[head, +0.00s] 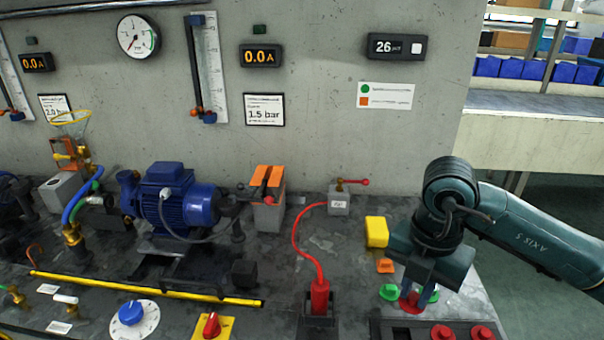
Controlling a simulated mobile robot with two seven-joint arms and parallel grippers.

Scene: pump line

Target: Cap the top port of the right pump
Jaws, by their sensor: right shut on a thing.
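The right pump (177,200) is the blue motor-and-pump unit left of the middle of the head view. Its top port is too small for me to make out clearly. My right gripper (419,296) points down at the right end of the bench, well to the right of the pump. It is shut, with a red cap (409,303) at its fingertips, partly hidden by them. A green cap (389,292) lies just left of the fingers and an orange cap (385,266) behind them. My left gripper is not in view.
A yellow block (376,232) shows beside my gripper. Red buttons (443,333) are at the front.

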